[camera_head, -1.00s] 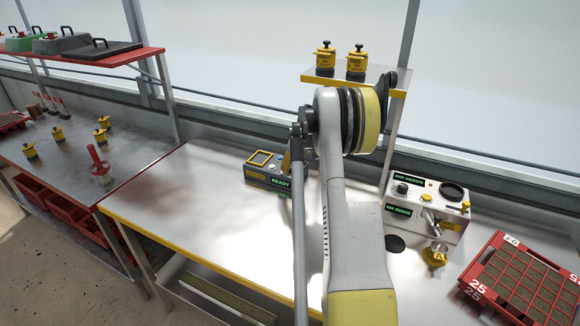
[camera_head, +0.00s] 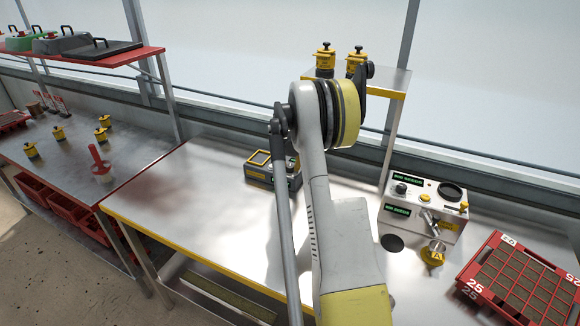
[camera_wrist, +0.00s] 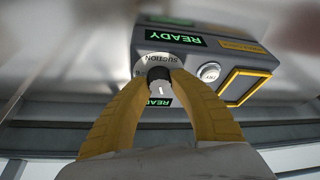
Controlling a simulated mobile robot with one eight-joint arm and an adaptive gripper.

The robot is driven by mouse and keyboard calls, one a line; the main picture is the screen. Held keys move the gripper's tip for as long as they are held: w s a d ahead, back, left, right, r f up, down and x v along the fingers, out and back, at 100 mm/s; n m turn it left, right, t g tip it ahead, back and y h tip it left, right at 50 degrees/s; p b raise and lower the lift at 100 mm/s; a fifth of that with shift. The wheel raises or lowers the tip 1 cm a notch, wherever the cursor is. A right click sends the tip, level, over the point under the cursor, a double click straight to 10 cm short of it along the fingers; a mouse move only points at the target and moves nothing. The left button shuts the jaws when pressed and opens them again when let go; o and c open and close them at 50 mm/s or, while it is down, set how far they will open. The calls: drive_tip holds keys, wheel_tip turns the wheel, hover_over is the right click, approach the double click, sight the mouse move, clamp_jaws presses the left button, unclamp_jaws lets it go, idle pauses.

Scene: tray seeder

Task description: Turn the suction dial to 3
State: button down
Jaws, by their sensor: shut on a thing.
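The suction dial (camera_wrist: 159,76) is a small black knob on a white round plate with a "SUCTION" label, on the face of a grey box (camera_wrist: 192,62). In the wrist view, my gripper (camera_wrist: 160,80) has its two yellow fingers closed on the dial from both sides. A light mark shows on the knob, but the numbers around it are too small or hidden to read, so its setting cannot be told. In the head view the grey box (camera_head: 259,171) stands on the steel table, partly behind my arm, and the gripper and dial are hidden there.
The box has a green READY display (camera_wrist: 175,38), a round white button (camera_wrist: 209,71) and a yellow-framed panel (camera_wrist: 243,85). A white seeder unit (camera_head: 425,205) and a red seed tray (camera_head: 468,282) stand on the right. The table's left front is clear.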

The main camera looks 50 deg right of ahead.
drive_tip(key=shift+m+g, duration=0.6)
drive_tip(key=shift+m, duration=1.1)
drive_tip(key=c, duration=1.1)
unclamp_jaws()
drive_tip(key=v, duration=1.2)
drive_tip(key=shift+a, duration=0.3)
drive_tip(key=shift+f, duration=0.15)
